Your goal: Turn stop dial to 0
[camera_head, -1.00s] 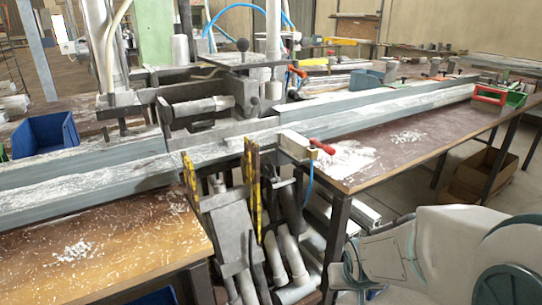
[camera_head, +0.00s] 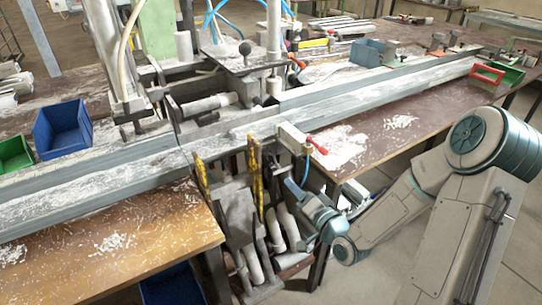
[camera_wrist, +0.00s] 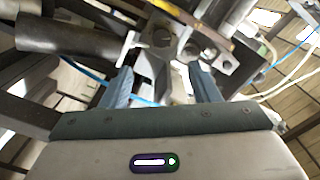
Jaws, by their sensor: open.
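My gripper (camera_wrist: 162,80) is open in the wrist view, with two blue-grey fingers apart and nothing held between them. Beyond the fingertips is a grey metal bracket (camera_wrist: 192,45) with round holes or bolts.
Long grey profiles (camera_head: 130,185) run across the bench. A blue bin (camera_head: 62,128) and a green bin (camera_head: 14,152) stand left. Yellow-black posts (camera_head: 257,172) and pipes (camera_head: 283,228) crowd the space under the machine. A table leg (camera_head: 322,245) stands close to my wrist.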

